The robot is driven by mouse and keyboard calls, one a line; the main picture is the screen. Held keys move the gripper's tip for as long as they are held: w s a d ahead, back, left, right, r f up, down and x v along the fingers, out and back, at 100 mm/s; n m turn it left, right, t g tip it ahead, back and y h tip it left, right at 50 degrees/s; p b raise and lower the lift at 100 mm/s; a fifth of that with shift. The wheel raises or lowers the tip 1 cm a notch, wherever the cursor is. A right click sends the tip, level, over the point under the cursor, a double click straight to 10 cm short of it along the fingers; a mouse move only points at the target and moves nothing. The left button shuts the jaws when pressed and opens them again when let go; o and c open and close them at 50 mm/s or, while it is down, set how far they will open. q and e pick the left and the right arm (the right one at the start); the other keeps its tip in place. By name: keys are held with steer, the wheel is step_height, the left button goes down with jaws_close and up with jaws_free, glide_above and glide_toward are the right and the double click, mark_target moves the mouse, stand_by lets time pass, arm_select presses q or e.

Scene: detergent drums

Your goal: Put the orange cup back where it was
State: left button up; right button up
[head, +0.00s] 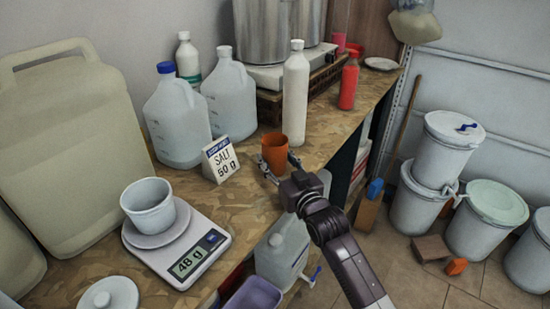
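The orange cup (275,148) is upright at the worktop's front part, right of the salt sign. My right gripper (279,163) reaches in from the lower right. Its two fingers are spread, one at each side of the cup's lower part. I cannot tell whether they press on the cup or stand just clear of it. The cup's base is partly hidden by the gripper, and it seems to be on or very near the worktop. My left gripper is not in view.
The sign (220,160) reads SALT 50 g. A scale (172,262) reading 48 g bears a white cup (148,204). A white bottle (296,95), a red bottle (349,82) and jugs (229,97) stand behind. Worktop (250,205) is bare before the sign.

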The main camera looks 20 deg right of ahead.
steer(key=o, duration=1.2)
steer(key=shift+f, duration=0.1)
steer(key=shift+o, duration=0.2)
steer(key=shift+s+r, duration=0.1)
steer(key=shift+r, duration=0.1)
steer(key=s+d+b, duration=0.1)
steer(key=s, duration=1)
steer(key=shift+s+d, duration=0.3)
steer(key=shift+s, duration=0.1)
